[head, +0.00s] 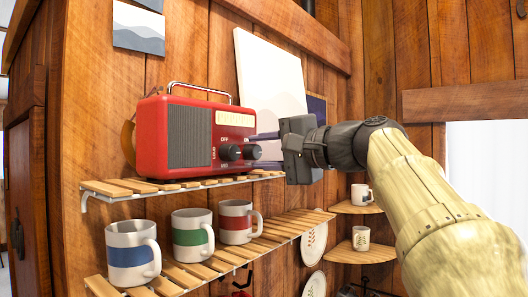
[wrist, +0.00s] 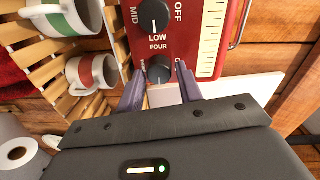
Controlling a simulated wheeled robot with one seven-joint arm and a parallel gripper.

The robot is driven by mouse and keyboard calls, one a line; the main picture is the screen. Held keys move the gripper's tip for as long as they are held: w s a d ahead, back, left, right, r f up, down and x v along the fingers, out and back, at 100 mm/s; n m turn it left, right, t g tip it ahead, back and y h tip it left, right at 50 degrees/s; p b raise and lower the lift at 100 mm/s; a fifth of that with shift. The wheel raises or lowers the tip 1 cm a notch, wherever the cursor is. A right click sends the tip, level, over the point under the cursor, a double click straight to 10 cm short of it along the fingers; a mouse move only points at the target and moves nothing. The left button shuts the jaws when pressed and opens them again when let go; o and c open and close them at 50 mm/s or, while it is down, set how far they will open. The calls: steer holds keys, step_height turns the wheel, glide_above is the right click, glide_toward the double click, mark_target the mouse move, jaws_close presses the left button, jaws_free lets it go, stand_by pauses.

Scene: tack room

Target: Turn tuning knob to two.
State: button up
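The red radio (head: 172,138) stands on the upper slatted shelf in the head view, with two black knobs on its front. The tuning knob (wrist: 158,70) is the lower one in the wrist view, with FOUR printed above it and a partly covered label at its left; it also shows at the right in the head view (head: 252,152). I cannot read its pointer surely. No "two" label is visible. The other knob (wrist: 153,15) has MID, LOW and OFF around it. My gripper (wrist: 159,76) is open, its fingers on either side of the tuning knob; contact is unclear.
A white panel (head: 270,72) leans on the wall behind the radio. Blue (head: 132,254), green (head: 192,236) and red (head: 236,222) banded mugs stand on the lower slatted shelf (head: 300,222). Small corner shelves (head: 362,248) hold more mugs at right.

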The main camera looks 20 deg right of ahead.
steer(key=shift+o, duration=1)
steer(key=shift+s+d, duration=0.1)
steer(key=shift+s+d, duration=0.25)
steer(key=f+b+v, duration=0.1)
steer(key=b+v, duration=0.2)
steer(key=v, duration=1.3)
steer(key=shift+s+r, duration=0.2)
steer(key=shift+r, duration=0.3)
steer(key=shift+d, duration=0.1)
